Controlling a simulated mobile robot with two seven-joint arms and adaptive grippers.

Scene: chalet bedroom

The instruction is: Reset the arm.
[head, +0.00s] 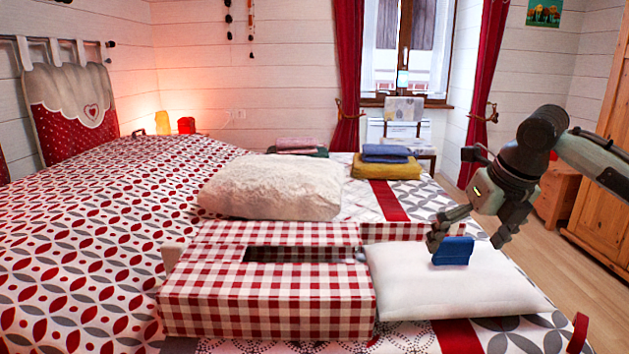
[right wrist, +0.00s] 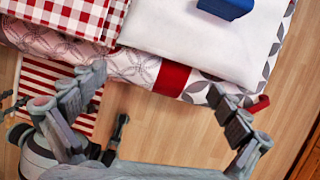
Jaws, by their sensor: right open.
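My right gripper (head: 470,236) is at the right of the head view, above the white pillow (head: 420,290) near the bed's right edge. Its fingers are spread apart with nothing between them. In the right wrist view the open fingers (right wrist: 155,95) also show empty. A small dark-blue block (head: 453,251) rests on the white pillow. In the right wrist view the blue block (right wrist: 225,8) lies at the top edge, beyond the fingertips and apart from them.
A red-checked fabric box (head: 270,310) with a dark opening stands left of the pillow. A cream fluffy cushion (head: 275,187) lies behind it. Folded blue and yellow textiles (head: 386,168) are farther back. A wooden cabinet (head: 600,200) stands right, past clear floor (head: 540,250).

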